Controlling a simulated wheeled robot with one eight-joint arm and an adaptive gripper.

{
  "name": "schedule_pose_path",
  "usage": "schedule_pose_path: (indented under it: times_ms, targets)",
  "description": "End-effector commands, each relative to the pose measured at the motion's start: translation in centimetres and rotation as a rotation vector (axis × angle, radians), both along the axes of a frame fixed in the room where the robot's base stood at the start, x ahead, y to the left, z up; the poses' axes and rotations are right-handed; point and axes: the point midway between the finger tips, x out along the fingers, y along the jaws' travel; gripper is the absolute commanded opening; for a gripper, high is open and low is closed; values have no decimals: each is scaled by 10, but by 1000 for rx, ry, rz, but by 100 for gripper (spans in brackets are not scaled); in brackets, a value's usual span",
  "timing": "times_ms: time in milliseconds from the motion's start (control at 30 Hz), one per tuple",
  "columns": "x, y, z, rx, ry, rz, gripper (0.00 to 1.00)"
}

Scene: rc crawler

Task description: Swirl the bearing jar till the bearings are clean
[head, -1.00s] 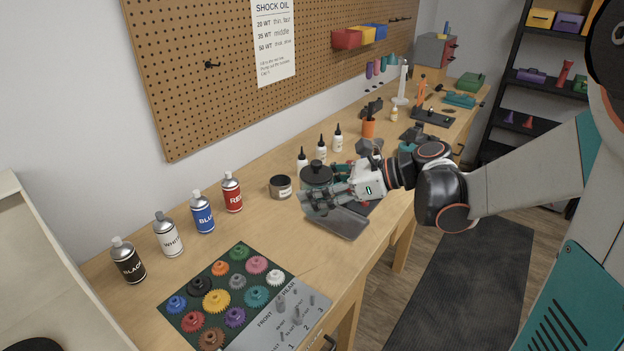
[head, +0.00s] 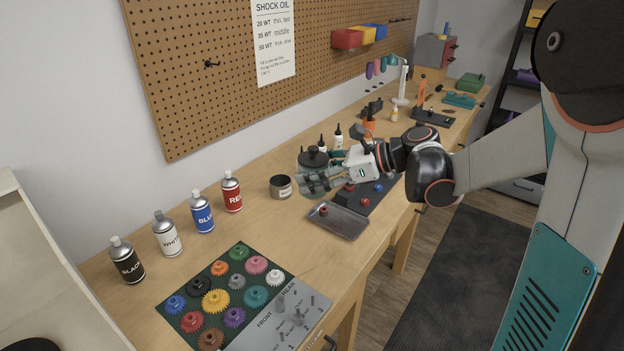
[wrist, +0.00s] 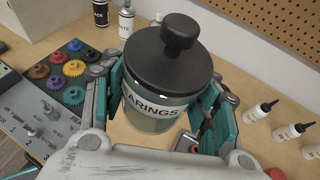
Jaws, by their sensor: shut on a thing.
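The bearing jar (wrist: 158,103) is a clear jar with a black knobbed lid and a label reading "BEARINGS". My gripper (wrist: 168,108) is shut on it, with teal finger pads on both sides of the glass in the wrist view. In the head view the jar (head: 313,160) is upright, held above the bench by my gripper (head: 318,178). Greenish liquid shows low in the jar in the wrist view. The bearings themselves cannot be made out.
A metal tray (head: 340,222) with a small red part lies below the jar. An open dark tin (head: 281,187) stands to its left. Spray cans (head: 202,212) and a gear mat (head: 262,257) are further left. White dropper bottles (wrist: 293,132) stand close by.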

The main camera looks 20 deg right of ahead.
Motion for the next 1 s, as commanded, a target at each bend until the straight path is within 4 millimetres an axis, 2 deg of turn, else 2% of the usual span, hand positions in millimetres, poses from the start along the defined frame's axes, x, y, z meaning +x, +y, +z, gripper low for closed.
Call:
schedule_pose_path:
  times_ms: [167, 600, 1000]
  targets:
    - [2, 4, 1, 1, 0, 0, 24]
    - [-21, 34, 1, 0, 0, 0, 24]
    - [-21, 35, 0, 1, 0, 0, 24]
